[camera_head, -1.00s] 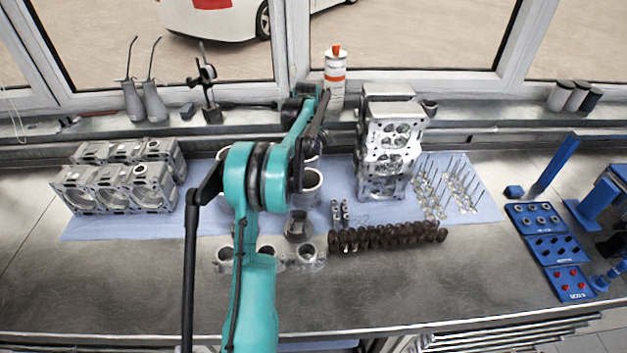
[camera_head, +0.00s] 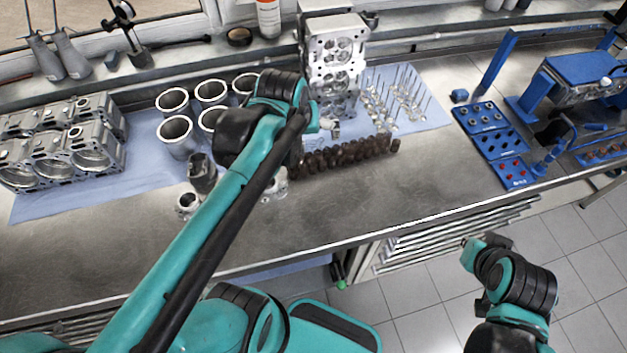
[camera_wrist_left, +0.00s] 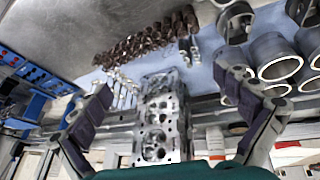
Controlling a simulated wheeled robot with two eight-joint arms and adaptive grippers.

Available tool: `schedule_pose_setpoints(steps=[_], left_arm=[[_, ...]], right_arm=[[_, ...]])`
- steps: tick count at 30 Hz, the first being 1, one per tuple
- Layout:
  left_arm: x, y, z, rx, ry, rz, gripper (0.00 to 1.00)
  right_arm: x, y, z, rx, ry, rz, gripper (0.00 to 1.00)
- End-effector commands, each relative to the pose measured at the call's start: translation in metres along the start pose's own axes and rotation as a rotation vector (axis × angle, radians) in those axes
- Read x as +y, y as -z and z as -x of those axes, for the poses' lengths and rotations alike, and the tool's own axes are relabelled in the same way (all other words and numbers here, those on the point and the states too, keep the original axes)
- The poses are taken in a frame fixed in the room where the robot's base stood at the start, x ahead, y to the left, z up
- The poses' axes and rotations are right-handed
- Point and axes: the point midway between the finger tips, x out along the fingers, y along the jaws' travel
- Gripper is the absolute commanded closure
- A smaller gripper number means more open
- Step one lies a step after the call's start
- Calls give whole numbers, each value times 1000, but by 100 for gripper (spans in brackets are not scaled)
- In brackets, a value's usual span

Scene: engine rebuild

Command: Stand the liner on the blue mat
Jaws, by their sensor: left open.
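Several grey metal liners, open rings at the top, stand upright in a cluster on the blue mat (camera_head: 148,180) at left centre; one is the front liner (camera_head: 177,137). I cannot tell which of them the task means. They also show at the right of the left wrist view, one liner (camera_wrist_left: 271,57) beside my finger. My left gripper (camera_head: 318,122) is over the mat, right of the cluster and near the cylinder head. In the left wrist view its fingers (camera_wrist_left: 170,88) are wide apart with nothing held. My right arm is at the lower right; its jaws cannot be made out.
A cylinder head (camera_head: 336,62) stands on the mat, with valves (camera_head: 395,97) to its right. A dark camshaft-like row (camera_head: 345,156) lies in front. Engine blocks (camera_head: 62,150) are at left, blue trays (camera_head: 492,140) at right. The front right of the steel bench is bare.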

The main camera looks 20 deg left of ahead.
Motion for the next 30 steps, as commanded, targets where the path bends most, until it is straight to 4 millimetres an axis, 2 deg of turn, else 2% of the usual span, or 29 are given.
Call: schedule_pose_setpoints(steps=[1,3,6,10,15,25,30], left_arm=[[4,-20,2,20,-18,-66,0],[7,-43,4,51,-39,-156,0],[10,-70,2,90,-64,-268,0],[11,-95,-1,130,-85,-371,0],[12,-107,-4,152,-95,-427,0],[12,-108,-6,153,-96,-429,0],[8,-119,-29,152,-95,-429,0]], right_arm=[[0,0,0,0,0,0,100],[0,0,0,0,0,0,100],[0,0,0,0,0,0,100],[0,0,0,0,0,0,100],[0,0,0,0,0,0,100],[0,-1,-2,0,0,0,100],[0,-16,-23,0,0,0,100]])
